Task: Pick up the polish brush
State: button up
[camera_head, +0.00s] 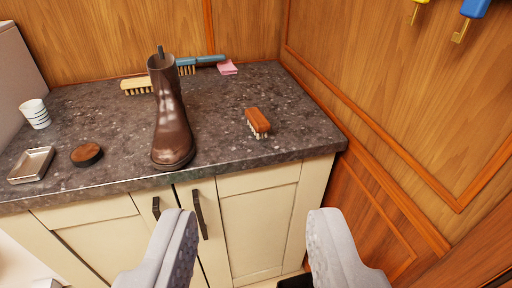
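A short brush with a reddish-brown wooden back and pale bristles (258,119) lies on the counter, right of the boot, near the front. A pale yellow-backed brush (134,84) lies behind the boot, to its left. A blue-handled brush (205,60) lies at the back by the wall, partly hidden by the boot. I cannot tell from looks alone which is the polish brush. My gripper (252,222) is open and empty, its two grey fingers wide apart in front of the counter, apart from all the brushes.
A brown boot (172,125) stands upright on the dark speckled counter (215,138).

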aim_at(258, 124)
jog(key=z, duration=0.1)
jog(key=k, duration=0.5)
jog(key=u, duration=0.7)
jog(key=i, duration=2.05)
jog(key=z, duration=0.4)
